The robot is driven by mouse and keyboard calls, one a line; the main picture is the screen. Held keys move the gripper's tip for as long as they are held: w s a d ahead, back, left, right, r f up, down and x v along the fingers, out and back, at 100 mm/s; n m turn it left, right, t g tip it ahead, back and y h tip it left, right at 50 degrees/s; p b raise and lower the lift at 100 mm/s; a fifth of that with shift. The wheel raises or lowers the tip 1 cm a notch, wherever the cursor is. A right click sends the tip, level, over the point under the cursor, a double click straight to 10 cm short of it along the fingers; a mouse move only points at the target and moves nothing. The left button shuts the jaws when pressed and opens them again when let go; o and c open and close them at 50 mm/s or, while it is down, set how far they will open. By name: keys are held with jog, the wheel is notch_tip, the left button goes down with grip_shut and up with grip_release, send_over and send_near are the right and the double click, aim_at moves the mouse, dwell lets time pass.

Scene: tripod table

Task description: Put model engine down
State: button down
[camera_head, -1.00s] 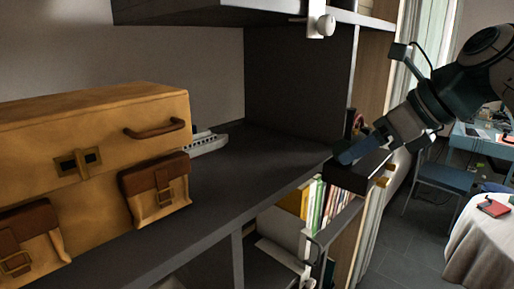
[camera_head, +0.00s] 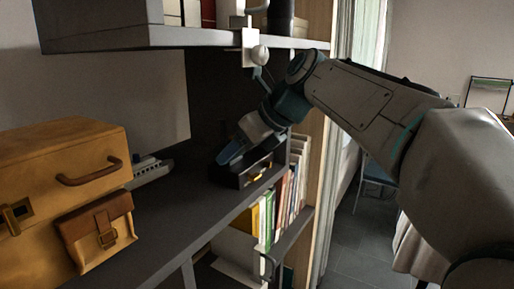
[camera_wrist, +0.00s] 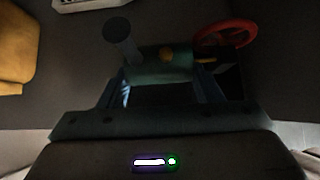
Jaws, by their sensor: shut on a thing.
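The model engine (camera_wrist: 160,65) shows in the wrist view as a dark green body with a dark round funnel at its left, a brass knob on top and a red wheel at its right. My gripper (camera_wrist: 165,92) is shut on it, with a finger on either side. In the head view my gripper (camera_head: 236,150) is over the dark shelf (camera_head: 185,205), near its right end. There the engine's dark base (camera_head: 240,178) shows below the fingers, at or just above the shelf surface. I cannot tell whether it touches. Most of the engine is hidden by my gripper.
A tan case (camera_head: 60,165) with brown pockets stands on the shelf's left part. A grey model ship (camera_head: 150,170) lies behind it. Books (camera_head: 280,205) stand on a lower shelf. An upper shelf (camera_head: 110,38) hangs above. Bare shelf lies between case and engine.

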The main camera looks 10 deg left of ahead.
aim_at(230, 140)
jog(key=shift+w+a+r+p, duration=0.1)
jog(key=shift+w+a+p, duration=0.25)
jog(key=shift+a, duration=0.65)
jog(key=shift+w+a+r+p, duration=0.15)
jog(key=shift+w+a, duration=0.3)
jog(key=shift+a, duration=0.5)
jog(key=shift+s+d+f, duration=0.1)
jog(key=shift+d+f, duration=0.05)
jog(key=shift+f, duration=0.25)
jog(key=shift+f, duration=0.1)
jog(key=c, duration=0.8)
grip_release()
jog(key=shift+f, duration=0.2)
jog(key=shift+c, duration=0.2)
jog(key=o, duration=0.4)
